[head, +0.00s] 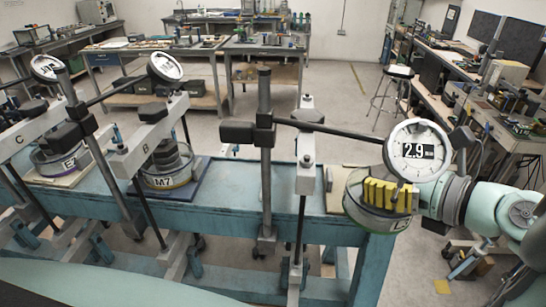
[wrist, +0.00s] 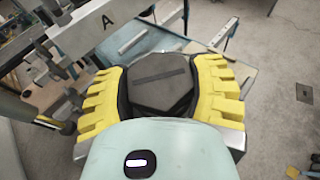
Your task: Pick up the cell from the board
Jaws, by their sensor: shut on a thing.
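The cell (head: 368,217) is a round, clear-sided drum with a greenish band and a partly hidden label, at the right end of the blue bench in the head view. My gripper (head: 387,196) has yellow ribbed fingers shut on it. In the wrist view, the fingers of my gripper (wrist: 160,90) close on both sides of the cell's dark hexagonal top (wrist: 160,85). The board (head: 335,190) shows as a pale strip left of the cell; the rest is hidden. The cell appears off the board, over the bench's right end, but its height is hard to judge.
A dial reading 2.9 (head: 417,151) on a black arm hangs just above my gripper. A post (head: 265,160) and lever hanger (head: 305,175) stand left. Cells M7 (head: 165,168) and E7 (head: 62,160) sit under levers B and C.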

